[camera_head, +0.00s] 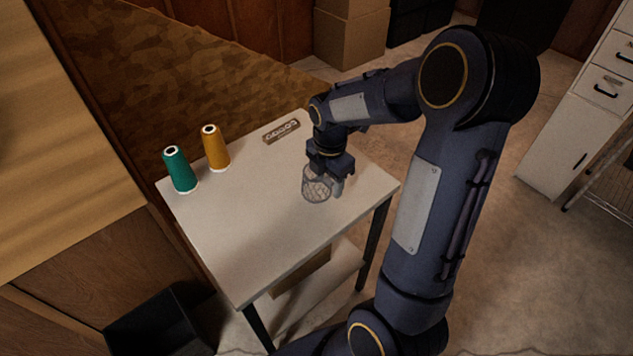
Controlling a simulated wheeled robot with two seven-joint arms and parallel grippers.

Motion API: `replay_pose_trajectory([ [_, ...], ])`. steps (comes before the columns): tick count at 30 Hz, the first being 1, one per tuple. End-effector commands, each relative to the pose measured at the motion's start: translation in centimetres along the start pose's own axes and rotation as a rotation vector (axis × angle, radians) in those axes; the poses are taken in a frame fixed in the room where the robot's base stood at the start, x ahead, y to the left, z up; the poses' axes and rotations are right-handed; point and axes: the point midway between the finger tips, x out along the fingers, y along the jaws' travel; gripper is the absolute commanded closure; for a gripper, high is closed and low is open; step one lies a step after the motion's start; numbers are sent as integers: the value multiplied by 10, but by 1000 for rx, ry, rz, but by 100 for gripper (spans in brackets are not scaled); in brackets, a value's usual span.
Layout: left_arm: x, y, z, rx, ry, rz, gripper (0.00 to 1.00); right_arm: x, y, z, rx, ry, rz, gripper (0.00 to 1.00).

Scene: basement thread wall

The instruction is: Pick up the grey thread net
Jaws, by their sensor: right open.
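The grey thread net (316,187) is a small open mesh cylinder on the white table, near its right side. My right gripper (328,184) points down at the net from above, and its fingers overlap the net in this view. The jaws are open. I cannot tell whether a finger touches the net or whether the net's wall lies between the fingers. The upper part of the net is partly hidden by the gripper. My left gripper is not in view.
A green thread cone (180,170) and an orange thread cone (215,149) stand at the table's left. A small brown holed strip (281,131) lies at the back. The front of the white table (255,245) is clear. A black bin (160,325) stands below left.

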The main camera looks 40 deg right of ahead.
Motion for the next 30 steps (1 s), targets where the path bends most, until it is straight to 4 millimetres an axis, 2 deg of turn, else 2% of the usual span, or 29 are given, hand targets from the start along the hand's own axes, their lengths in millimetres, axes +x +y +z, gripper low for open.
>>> replay_pose_trajectory([
  [3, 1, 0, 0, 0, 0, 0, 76, 20, 1, 0, 0, 1, -4, 52],
  [6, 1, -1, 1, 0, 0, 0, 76, 29, 1, 0, 1, 1, -2, 52],
  [14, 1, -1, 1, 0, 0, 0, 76, 31, 2, 0, 2, 0, 1, 52],
  [25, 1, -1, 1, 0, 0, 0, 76, 31, 2, 0, 2, 1, 1, 98],
  [30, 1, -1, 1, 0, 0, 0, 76, 31, 2, 0, 1, 1, 1, 100],
])
